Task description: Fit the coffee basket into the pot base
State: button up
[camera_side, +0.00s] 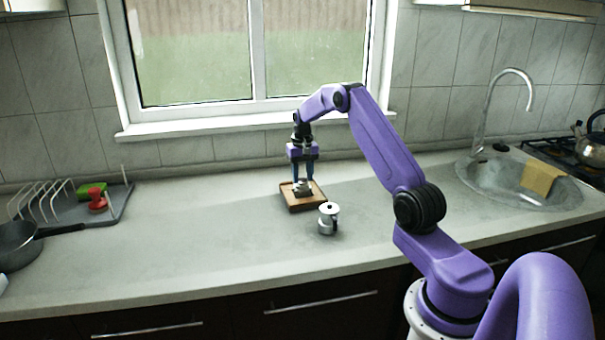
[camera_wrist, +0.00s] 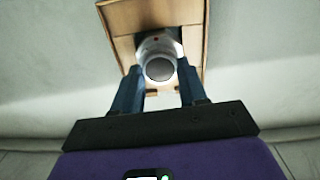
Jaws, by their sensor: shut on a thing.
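My gripper (camera_side: 303,182) points straight down over a shallow wooden tray (camera_side: 306,207). In the wrist view its two blue fingers are shut on the coffee basket (camera_wrist: 159,69), a small round metal piece with a grey disc facing the camera. The pot base (camera_wrist: 166,42), silvery with a small red spot, shows just behind the basket, inside the tray. In the side view the base (camera_side: 302,192) is a small pale shape under the fingers. The basket overlaps the base in the wrist view; I cannot tell whether it is seated in it or just above.
The pot's metal upper part (camera_side: 328,220), with a dark lid knob and handle, stands upright on the counter just in front of the tray. A dish rack (camera_side: 75,203) is at the left, a sink (camera_side: 520,185) at the right.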

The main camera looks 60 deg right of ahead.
jog(key=shift+f, duration=0.2)
jog(key=o, duration=1)
jog(key=shift+a+r, duration=0.1)
jog(key=shift+r, duration=8.65)
